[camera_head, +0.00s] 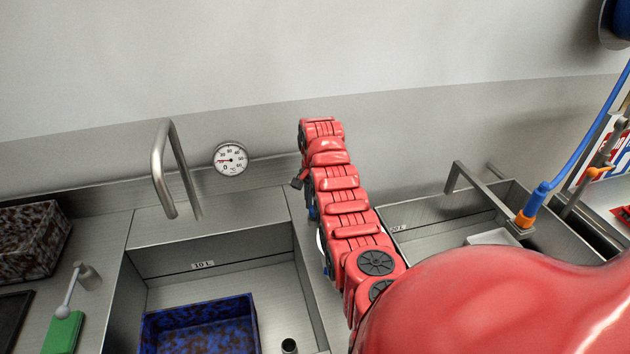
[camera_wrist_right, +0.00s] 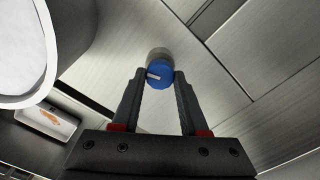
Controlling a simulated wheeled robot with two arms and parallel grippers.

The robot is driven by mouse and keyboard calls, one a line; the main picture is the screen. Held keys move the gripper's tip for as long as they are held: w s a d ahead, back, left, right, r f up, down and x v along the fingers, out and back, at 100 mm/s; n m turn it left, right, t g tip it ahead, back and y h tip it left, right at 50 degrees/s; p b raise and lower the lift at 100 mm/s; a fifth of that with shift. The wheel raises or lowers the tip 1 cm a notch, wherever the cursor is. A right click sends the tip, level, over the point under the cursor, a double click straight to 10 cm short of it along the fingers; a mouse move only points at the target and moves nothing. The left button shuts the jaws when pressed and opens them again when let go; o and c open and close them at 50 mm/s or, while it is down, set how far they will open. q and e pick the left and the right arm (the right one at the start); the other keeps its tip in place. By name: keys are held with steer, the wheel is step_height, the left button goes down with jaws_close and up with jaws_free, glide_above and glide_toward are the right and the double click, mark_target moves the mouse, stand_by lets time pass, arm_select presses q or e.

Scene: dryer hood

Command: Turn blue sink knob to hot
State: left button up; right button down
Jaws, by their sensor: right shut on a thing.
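The blue sink knob (camera_wrist_right: 160,75) shows in the right wrist view, a blue round cap with a pale marker line on a grey metal base. My right gripper (camera_wrist_right: 161,80) is shut on it, with one dark fingertip on each side. In the head view my red right arm reaches toward the back ledge of the sink, and a dark part of the gripper (camera_head: 298,182) shows at its far left side. My left gripper is in neither view.
A dial gauge (camera_head: 230,159) stands behind the left sink, beside a bent metal faucet (camera_head: 170,170). A speckled blue bin (camera_head: 200,325) sits in that sink. Another basin (camera_head: 440,235) with a blue hose (camera_head: 590,130) lies right of my arm.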

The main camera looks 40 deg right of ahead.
steer(key=n+b, duration=0.3)
steer(key=shift+f+n, duration=0.2)
steer(key=shift+n, duration=0.1)
steer(key=shift+r+n+b, duration=0.1)
steer(key=shift+n+b, duration=0.6)
steer(key=shift+b, duration=0.1)
steer(key=shift+c, duration=2.2)
jaws_free()
steer(key=shift+r, duration=0.1)
